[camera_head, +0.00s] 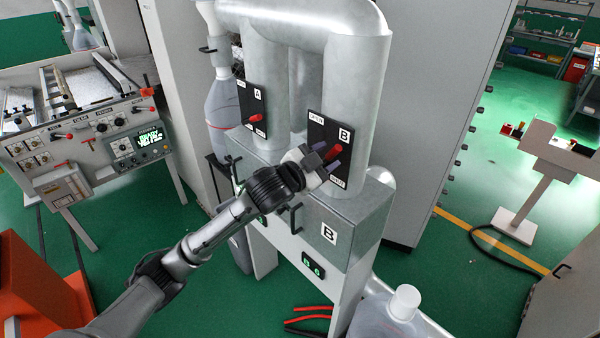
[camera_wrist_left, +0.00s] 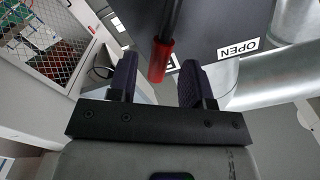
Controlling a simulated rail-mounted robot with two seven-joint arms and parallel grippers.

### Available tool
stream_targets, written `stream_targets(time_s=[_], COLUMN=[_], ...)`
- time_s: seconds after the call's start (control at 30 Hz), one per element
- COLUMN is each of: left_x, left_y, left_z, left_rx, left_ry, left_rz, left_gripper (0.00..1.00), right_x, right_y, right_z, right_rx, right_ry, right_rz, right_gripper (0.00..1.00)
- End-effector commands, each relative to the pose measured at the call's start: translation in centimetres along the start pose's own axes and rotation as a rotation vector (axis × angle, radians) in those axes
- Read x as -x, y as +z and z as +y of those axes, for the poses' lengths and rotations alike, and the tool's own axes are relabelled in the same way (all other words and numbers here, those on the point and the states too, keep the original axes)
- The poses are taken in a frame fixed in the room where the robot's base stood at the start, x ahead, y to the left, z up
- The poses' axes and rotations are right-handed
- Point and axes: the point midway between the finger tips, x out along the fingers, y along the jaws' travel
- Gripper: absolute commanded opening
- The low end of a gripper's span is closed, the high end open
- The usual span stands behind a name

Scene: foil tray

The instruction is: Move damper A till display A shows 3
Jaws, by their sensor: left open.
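Damper A's red-tipped lever (camera_head: 254,118) is on the black panel marked A on the left duct. Damper B's red-tipped lever (camera_head: 334,151) is on the panel marked B on the right duct. My left gripper (camera_head: 326,162) is open at damper B's lever, not at damper A's. In the left wrist view, a red handle (camera_wrist_left: 160,61) shows between the spread fingers (camera_wrist_left: 157,82) of the gripper, near an OPEN label. I cannot tell whether they touch it. Display A (camera_head: 262,219) is partly hidden by my left arm, and its digit is unreadable. My right gripper is not in view.
A metal box (camera_head: 355,222) marked B sits below the ducts, with display B (camera_head: 313,265) under it. Black handles stick out from the box fronts. A control console (camera_head: 85,125) stands at left, a tall grey cabinet (camera_head: 440,110) at right.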

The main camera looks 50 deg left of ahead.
Motion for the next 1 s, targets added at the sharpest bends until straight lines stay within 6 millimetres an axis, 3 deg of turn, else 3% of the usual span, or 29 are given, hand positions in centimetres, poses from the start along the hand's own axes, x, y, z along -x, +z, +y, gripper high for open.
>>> stream_targets(time_s=[0.2,0.5,0.7,1.0], left_x=[4.6,9.2,10.6,10.9], left_y=[0.3,0.2,0.1,0.0], left_z=[0.2,0.1,0.1,0.0], left_rx=[-0.004,-0.002,-0.001,0.000], left_ry=[0.001,0.001,0.001,0.000], left_rz=[-0.001,-0.002,0.000,0.000], left_gripper=[0.46,0.46,0.46,0.46], right_x=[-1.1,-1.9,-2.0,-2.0], right_y=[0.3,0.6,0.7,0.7], right_z=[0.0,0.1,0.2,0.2], right_rx=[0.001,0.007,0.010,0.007], right_ry=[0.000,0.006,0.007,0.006], right_rz=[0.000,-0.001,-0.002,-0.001], right_gripper=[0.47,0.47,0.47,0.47])
